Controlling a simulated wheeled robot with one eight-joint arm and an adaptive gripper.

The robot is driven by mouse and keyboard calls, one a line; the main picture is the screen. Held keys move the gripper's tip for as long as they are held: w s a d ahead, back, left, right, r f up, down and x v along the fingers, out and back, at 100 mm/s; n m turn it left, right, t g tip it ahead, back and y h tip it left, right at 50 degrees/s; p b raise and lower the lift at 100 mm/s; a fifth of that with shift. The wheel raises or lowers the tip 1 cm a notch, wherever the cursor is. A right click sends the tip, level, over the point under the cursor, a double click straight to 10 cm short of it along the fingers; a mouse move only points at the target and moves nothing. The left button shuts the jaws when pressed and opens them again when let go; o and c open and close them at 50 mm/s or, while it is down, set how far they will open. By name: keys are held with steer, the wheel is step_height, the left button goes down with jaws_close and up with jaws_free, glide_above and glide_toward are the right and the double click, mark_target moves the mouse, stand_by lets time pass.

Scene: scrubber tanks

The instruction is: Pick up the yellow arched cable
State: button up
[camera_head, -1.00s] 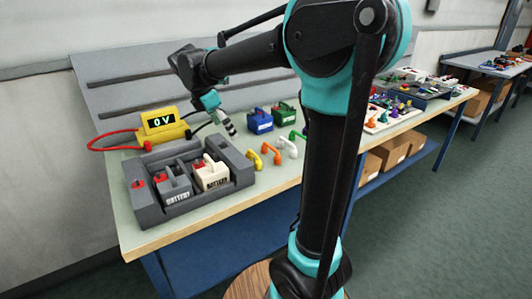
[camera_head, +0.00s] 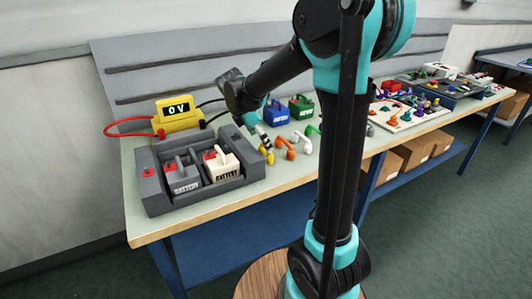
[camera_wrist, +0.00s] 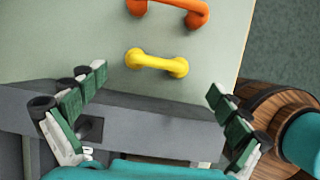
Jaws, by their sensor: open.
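The yellow arched cable (camera_wrist: 157,64) lies on the pale table top in the wrist view, near the edge of the grey battery tray. It also shows in the head view (camera_head: 268,154), partly hidden by my gripper. My gripper (camera_head: 265,143) is above it, fingers pointing down. In the wrist view my gripper (camera_wrist: 158,98) is open and empty, its two fingers wide apart to either side. The yellow cable lies between and beyond the fingertips, apart from them.
An orange cable (camera_head: 285,147) and a white cable (camera_head: 302,141) lie just right of the yellow one. The grey battery tray (camera_head: 158,204) with batteries stands left. Blue (camera_head: 276,113) and green (camera_head: 301,107) batteries stand behind. A yellow voltmeter (camera_head: 178,113) is at the back left.

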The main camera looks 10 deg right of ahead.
mark_target(270, 157)
steer(key=shift+x, duration=2.8)
steer(key=shift+w+a, duration=0.1)
steer(key=shift+c, duration=0.5)
steer(key=c, duration=1)
steer(key=shift+r, duration=0.1)
steer(key=shift+c, duration=0.2)
